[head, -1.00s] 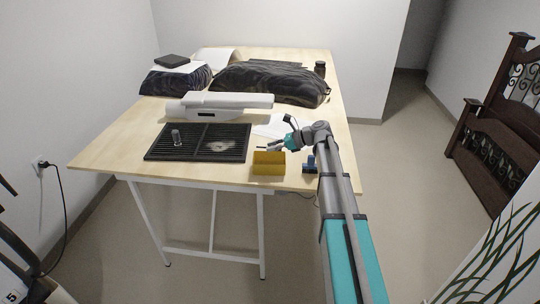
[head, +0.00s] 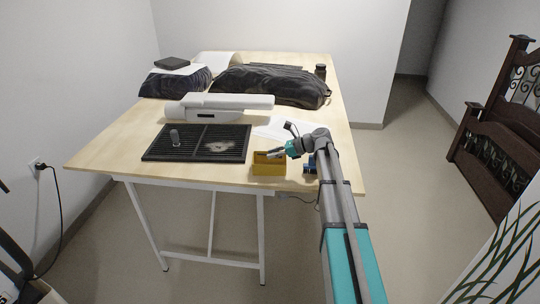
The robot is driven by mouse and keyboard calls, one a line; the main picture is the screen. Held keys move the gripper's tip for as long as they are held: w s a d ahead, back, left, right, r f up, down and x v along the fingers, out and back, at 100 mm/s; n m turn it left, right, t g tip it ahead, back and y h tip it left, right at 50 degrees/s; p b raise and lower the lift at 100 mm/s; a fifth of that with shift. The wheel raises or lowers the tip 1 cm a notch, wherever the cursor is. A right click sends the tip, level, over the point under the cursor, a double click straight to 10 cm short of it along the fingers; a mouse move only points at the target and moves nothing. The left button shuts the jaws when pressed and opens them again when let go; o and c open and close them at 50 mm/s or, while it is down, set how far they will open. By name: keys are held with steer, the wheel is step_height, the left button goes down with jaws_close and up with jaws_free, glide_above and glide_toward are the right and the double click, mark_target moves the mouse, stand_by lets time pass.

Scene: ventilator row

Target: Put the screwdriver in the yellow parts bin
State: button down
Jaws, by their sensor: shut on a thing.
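The yellow parts bin (head: 268,170) stands near the front edge of the wooden table, right of the black grille. My gripper (head: 276,152) reaches in from the right, its tip at the bin's upper right side. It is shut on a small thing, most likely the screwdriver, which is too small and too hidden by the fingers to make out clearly. I see no screwdriver elsewhere on the table. I cannot tell whether the held thing touches the bin.
A blue object (head: 309,166) sits right of the bin, partly behind my arm. A white device (head: 225,102), dark bags (head: 268,84) and a dark jar (head: 320,71) stand farther back.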

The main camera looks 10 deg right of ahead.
steer(key=shift+f+b, duration=0.65)
steer(key=c, duration=0.5)
jaws_free()
steer(key=shift+r, duration=0.15)
steer(key=shift+r+p, duration=0.5)
steer(key=shift+p, duration=0.15)
steer(key=shift+p+v, duration=2.25)
steer(key=shift+v, duration=3.75)
steer(key=shift+r, duration=0.1)
